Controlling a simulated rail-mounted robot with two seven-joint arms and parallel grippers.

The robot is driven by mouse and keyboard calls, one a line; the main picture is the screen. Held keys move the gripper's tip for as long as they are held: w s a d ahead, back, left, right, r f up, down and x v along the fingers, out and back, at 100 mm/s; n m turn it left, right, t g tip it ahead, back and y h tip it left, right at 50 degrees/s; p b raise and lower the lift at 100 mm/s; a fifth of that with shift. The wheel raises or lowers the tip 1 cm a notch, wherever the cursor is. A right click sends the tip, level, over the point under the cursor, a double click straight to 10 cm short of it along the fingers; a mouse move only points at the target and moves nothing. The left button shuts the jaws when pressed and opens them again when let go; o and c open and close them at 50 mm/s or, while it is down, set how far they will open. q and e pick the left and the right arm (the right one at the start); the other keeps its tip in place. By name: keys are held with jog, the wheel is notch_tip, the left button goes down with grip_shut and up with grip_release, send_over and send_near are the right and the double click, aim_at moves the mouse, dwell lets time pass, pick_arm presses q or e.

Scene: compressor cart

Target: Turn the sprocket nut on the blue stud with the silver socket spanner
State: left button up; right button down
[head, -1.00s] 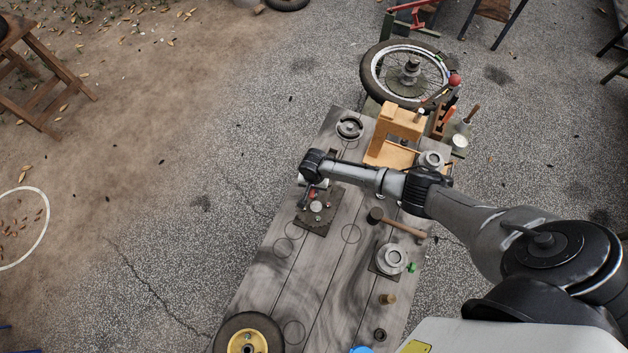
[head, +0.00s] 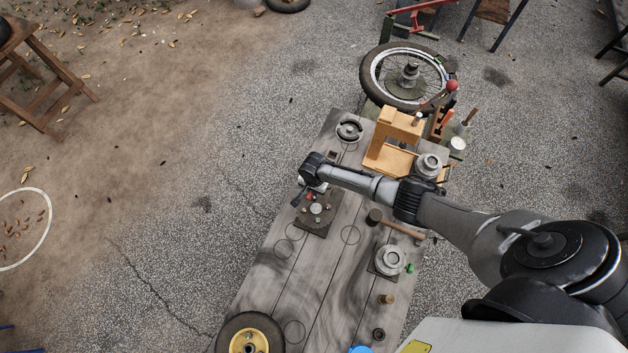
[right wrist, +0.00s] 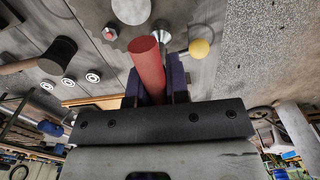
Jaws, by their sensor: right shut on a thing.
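My right gripper (right wrist: 158,88) is shut on a red-handled tool, taken to be the socket spanner (right wrist: 147,62). The handle stands between the dark fingers. A silver flared part (right wrist: 177,36) shows just beyond it, but I cannot tell whether it belongs to the tool. The dark sprocket plate (head: 312,226) lies on the bench below the gripper, with a pale round centre (head: 316,208). The right wrist view shows a nut with a red middle (right wrist: 110,34) and a yellow ball-like knob (right wrist: 199,47). I cannot make out the blue stud or its nut. My left gripper is out of view.
A hammer (head: 400,228) and a silver ring part (head: 390,259) lie right of the plate. A wooden stand (head: 393,140) is behind. A yellow-hubbed wheel (head: 248,342) is at the near left. The bench (head: 335,275) is clear between them.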

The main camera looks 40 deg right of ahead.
dwell(0.3)
jog(key=shift+m+p, duration=0.45)
jog(key=shift+m, duration=0.75)
jog(key=shift+r+m+p, duration=0.1)
jog(key=shift+m+p, duration=0.4)
jog(key=shift+p, duration=0.15)
jog(key=shift+m, duration=0.7)
jog(key=shift+p, duration=0.3)
